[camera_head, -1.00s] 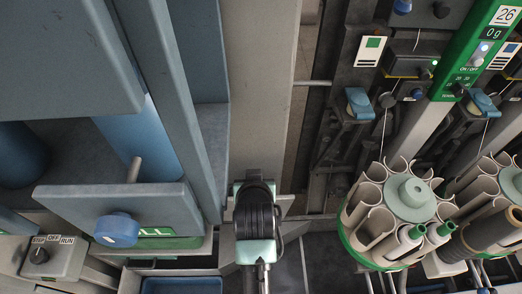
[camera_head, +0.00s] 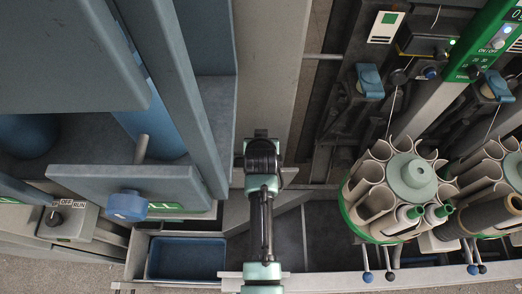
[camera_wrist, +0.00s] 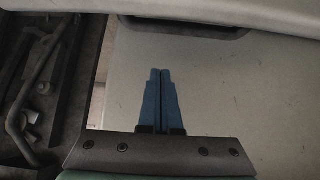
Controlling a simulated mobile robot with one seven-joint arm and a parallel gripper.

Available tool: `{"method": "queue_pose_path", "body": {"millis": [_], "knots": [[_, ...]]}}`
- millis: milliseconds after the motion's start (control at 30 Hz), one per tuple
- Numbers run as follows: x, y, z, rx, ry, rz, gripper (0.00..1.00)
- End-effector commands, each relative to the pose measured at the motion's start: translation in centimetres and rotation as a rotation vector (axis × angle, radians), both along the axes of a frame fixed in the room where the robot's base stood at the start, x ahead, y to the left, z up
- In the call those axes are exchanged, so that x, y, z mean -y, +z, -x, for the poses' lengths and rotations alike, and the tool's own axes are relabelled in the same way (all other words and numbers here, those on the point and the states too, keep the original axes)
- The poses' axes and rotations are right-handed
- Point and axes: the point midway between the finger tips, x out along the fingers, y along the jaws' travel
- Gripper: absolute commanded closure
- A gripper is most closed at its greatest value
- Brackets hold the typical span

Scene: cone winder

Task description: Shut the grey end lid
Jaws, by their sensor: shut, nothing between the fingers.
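A broad light grey panel (camera_wrist: 235,90) fills most of the wrist view, with a dark handle-like bar (camera_wrist: 185,30) near its top. I take this panel to be the grey end lid, but cannot tell for sure or see how far it stands open. In the head view a light grey upright face (camera_head: 268,75) rises behind my arm. My gripper (camera_wrist: 160,71) is shut and empty. Its blue fingers point toward the dark bar, apart from it in the picture; contact with the panel cannot be told. In the head view my wrist hides the fingers.
A blue-grey housing with a blue knob (camera_head: 127,205) stands left of my arm. A blue bin (camera_head: 187,258) lies below it. To the right is a round magazine (camera_head: 408,178) of tubes. Dark pipework (camera_wrist: 30,120) runs along the left of the wrist view.

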Motion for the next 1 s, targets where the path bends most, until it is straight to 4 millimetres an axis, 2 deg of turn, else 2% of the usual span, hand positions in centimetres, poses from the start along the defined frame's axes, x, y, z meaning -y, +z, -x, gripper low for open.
{"method": "queue_pose_path", "body": {"millis": [100, 200, 400, 1000], "knots": [[0.0, -1.3, -1.1, -0.001, 0.001, -0.001, 1.0], [-0.1, -1.7, 0.7, -0.004, 0.001, -0.001, 1.0], [-0.1, -2.5, 2.3, -0.001, 0.001, -0.001, 1.0], [-0.1, -2.9, 2.6, 0.014, 0.001, -0.001, 1.0]]}}
